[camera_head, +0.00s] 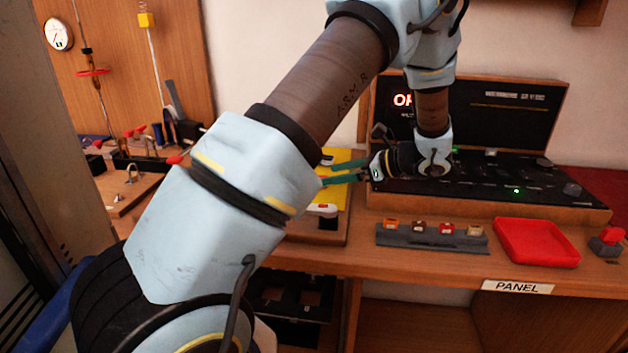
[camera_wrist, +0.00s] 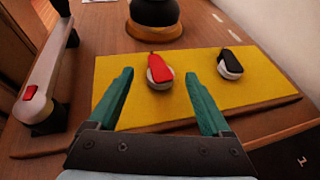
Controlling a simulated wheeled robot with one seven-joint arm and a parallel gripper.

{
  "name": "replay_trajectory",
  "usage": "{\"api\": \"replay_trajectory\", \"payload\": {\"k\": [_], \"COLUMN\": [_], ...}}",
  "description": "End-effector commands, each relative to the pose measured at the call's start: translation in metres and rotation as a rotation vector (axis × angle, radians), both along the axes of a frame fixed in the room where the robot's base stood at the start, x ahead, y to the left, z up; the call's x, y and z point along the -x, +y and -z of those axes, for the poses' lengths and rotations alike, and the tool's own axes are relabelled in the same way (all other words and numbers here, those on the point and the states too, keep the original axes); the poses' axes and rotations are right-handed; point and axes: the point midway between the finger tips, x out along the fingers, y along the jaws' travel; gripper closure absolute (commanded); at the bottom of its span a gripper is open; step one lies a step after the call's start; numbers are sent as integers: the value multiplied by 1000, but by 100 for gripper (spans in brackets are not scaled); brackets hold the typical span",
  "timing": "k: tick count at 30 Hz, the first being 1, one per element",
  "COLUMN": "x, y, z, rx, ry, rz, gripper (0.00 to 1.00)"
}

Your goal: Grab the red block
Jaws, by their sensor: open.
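A red block-like piece (camera_wrist: 160,68) sits on a round white base on a yellow board (camera_wrist: 115,70) in the wrist view. My gripper (camera_wrist: 158,82) is open, its two green fingers pointing toward that piece, with the piece between them in the picture and nothing held. A similar black piece (camera_wrist: 231,62) on a white base stands to its right on the board. In the head view my gripper (camera_head: 343,172) hangs over the yellow board (camera_head: 345,197), and the red piece cannot be made out there.
A white handle with a red button (camera_wrist: 30,93) stands left of the board. A dark round object on a brown base (camera_wrist: 154,22) is behind it. A grey rack (camera_head: 432,240) with several small blocks, a red tray (camera_head: 536,243) and a black console (camera_head: 480,178) lie right on the bench.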

Motion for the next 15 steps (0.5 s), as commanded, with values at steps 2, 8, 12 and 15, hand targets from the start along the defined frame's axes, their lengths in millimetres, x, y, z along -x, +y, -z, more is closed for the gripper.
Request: {"api": "replay_trajectory", "payload": {"k": [2,8,12,15], "x": [-3,-10,-19,-25], "y": [6,20,37,47], "z": [2,6,13,19], "rx": [-1,-1,-2,-1], "ry": [1,3,3,1], "rz": [-1,-2,-3,-1], "gripper": [17,17,17,17]}}
